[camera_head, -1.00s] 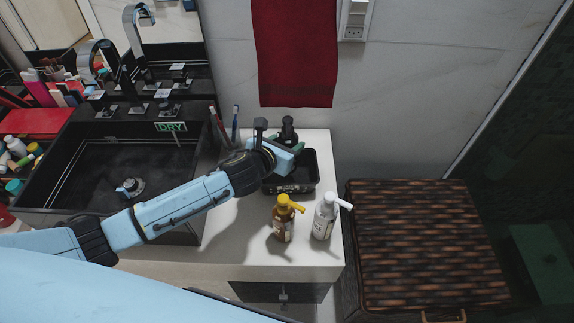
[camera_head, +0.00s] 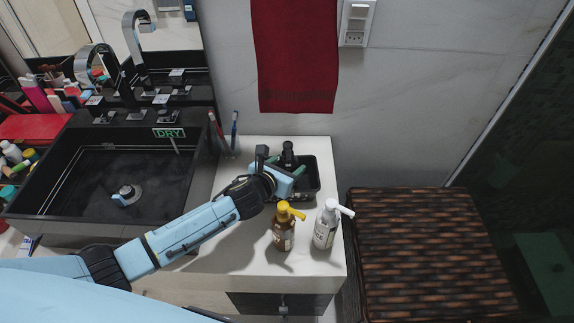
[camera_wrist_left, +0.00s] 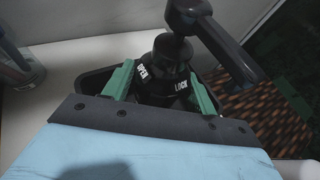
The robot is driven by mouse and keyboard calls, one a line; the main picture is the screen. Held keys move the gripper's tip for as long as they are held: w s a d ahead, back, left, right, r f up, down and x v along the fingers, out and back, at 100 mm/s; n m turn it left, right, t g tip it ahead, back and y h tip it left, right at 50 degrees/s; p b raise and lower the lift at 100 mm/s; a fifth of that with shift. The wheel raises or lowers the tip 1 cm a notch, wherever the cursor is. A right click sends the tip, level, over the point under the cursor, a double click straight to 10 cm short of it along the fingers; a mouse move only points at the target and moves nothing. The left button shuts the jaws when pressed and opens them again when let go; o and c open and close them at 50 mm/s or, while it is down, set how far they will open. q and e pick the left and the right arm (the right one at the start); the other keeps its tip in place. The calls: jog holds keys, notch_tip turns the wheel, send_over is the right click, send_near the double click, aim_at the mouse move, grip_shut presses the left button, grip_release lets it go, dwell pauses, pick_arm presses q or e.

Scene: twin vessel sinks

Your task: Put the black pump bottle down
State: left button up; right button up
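The black pump bottle (camera_head: 288,151) is upright at the black tray (camera_head: 314,180) on the white counter. In the left wrist view the bottle's collar (camera_wrist_left: 167,62), marked OPEN and LOCK, stands between the green fingers, with its pump nozzle pointing right. My left gripper (camera_head: 284,166) is shut on the bottle, one finger on each side; it also shows in the left wrist view (camera_wrist_left: 162,80). The bottle's lower part is hidden by the gripper, so I cannot tell whether its base touches the tray. My right gripper is not in view.
A brown bottle with a yellow pump (camera_head: 284,230) and a white pump bottle (camera_head: 325,226) stand in front of the tray. A cup with toothbrushes (camera_head: 226,143) is at the back left. The black sink (camera_head: 110,180) lies left, a woven hamper (camera_head: 430,250) right.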

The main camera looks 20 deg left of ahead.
pick_arm(q)
jog(key=shift+o, duration=1.1)
jog(key=shift+r, duration=0.2)
jog(key=p+v, duration=0.2)
jog(key=v, duration=1)
